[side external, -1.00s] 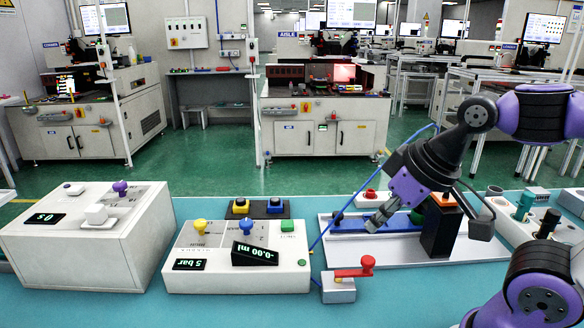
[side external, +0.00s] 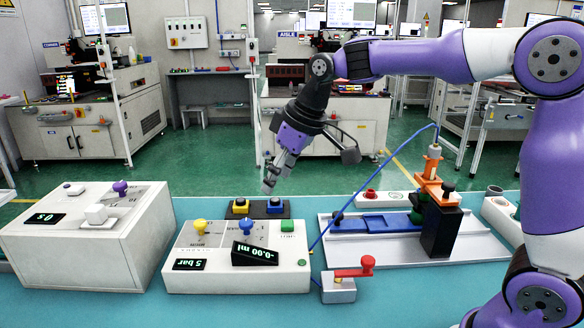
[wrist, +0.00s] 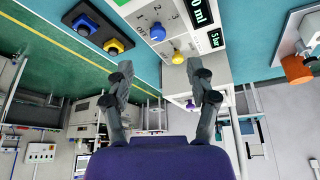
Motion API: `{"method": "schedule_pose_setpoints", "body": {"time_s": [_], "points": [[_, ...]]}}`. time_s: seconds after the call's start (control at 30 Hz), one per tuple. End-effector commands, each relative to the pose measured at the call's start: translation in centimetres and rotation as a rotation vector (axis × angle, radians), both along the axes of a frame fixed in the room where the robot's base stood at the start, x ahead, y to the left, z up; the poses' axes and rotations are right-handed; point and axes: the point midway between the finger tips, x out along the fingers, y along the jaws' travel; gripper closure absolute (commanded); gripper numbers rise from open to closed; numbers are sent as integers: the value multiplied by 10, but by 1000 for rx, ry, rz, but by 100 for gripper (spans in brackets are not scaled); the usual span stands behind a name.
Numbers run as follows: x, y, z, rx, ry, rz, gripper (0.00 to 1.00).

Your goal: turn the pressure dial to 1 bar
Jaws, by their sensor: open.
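The white control box (side external: 215,279) stands on the teal table with a display (side external: 190,265) reading "5 bar". A yellow knob (side external: 200,226) sits behind this display, and a blue knob (side external: 246,227) stands to its right. I cannot read the knobs' labels clearly. My gripper (side external: 269,186) is open and empty, above and behind the box, apart from the knobs. In the wrist view, the yellow knob (wrist: 178,57) shows just beyond the gap between the open fingers (wrist: 165,82). The blue knob (wrist: 157,32) and the "5 bar" display (wrist: 216,39) also show.
Yellow and blue buttons (side external: 257,208) on a dark base stand behind the box. A tilted display (side external: 255,254) reads "-0.00 ml". A red-handled valve (side external: 340,287) and a blue tube are at the right. Another white box (side external: 80,250) is at the left. A rail fixture (side external: 390,250) stands right.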

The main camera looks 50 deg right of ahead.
Motion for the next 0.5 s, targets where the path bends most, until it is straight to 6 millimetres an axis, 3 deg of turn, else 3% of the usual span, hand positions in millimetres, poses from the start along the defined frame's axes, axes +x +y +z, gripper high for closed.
{"method": "schedule_pose_setpoints", "body": {"time_s": [0.13, 0.37, 0.5], "points": [[29, 2, -16, -1, 15, 53, 35], [42, 6, -35, -1, 19, 71, 35], [51, 10, -60, -1, 22, 71, 35]]}}
